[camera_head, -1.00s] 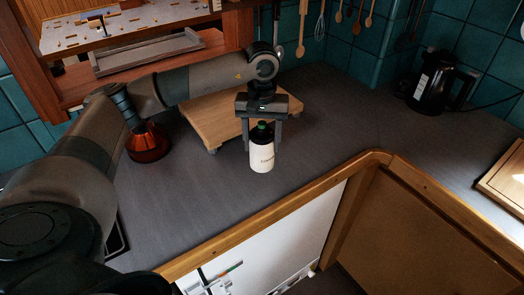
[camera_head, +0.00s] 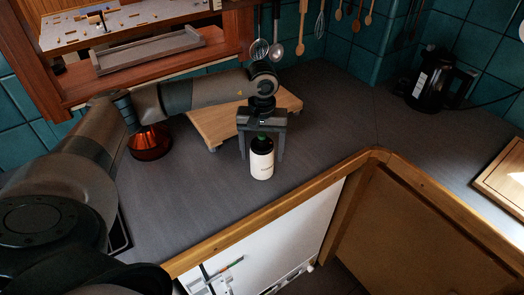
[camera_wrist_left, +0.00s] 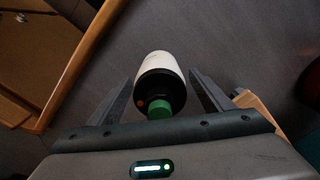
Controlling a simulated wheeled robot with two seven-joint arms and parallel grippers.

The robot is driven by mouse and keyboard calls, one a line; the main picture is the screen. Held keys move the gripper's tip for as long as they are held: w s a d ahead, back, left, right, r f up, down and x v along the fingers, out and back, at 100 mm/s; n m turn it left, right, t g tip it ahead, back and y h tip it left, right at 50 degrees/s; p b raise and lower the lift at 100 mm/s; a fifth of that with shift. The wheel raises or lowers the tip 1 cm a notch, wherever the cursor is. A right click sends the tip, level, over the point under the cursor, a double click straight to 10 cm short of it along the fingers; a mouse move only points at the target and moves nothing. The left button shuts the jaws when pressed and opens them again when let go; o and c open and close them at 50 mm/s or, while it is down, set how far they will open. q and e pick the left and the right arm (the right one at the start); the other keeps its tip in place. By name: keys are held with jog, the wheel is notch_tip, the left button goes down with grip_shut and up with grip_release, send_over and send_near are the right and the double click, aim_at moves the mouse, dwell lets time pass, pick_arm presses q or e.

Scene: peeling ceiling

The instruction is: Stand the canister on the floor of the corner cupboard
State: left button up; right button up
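The canister (camera_head: 262,167) is a white bottle with a black shoulder and a green cap. It appears upright on the grey worktop, near its front edge. My left gripper (camera_head: 261,154) is above it, pointing down, with one finger on each side. In the left wrist view the canister (camera_wrist_left: 158,70) lies between the fingers of my left gripper (camera_wrist_left: 160,78), with narrow gaps on both sides, so the gripper is open. My right gripper is not in view. A wooden cupboard (camera_head: 237,42) with an open front stands at the upper left; I cannot tell whether it is the corner cupboard.
A wooden board (camera_head: 212,124) lies behind the gripper. An orange-red vessel (camera_head: 150,145) stands by my left arm. A black kettle (camera_head: 428,82) and another board (camera_head: 503,170) are at the right. Utensils hang at the back. The worktop (camera_head: 335,115) right of the canister is clear.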

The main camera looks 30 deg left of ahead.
pick_arm(q)
jog(key=shift+r, duration=0.15)
jog(key=shift+r, duration=0.15)
notch_tip(320, 180, up, 11)
jog(key=b, duration=0.4)
jog(key=shift+b, duration=0.4)
jog(key=shift+r, duration=0.4)
jog(key=shift+o, duration=0.6)
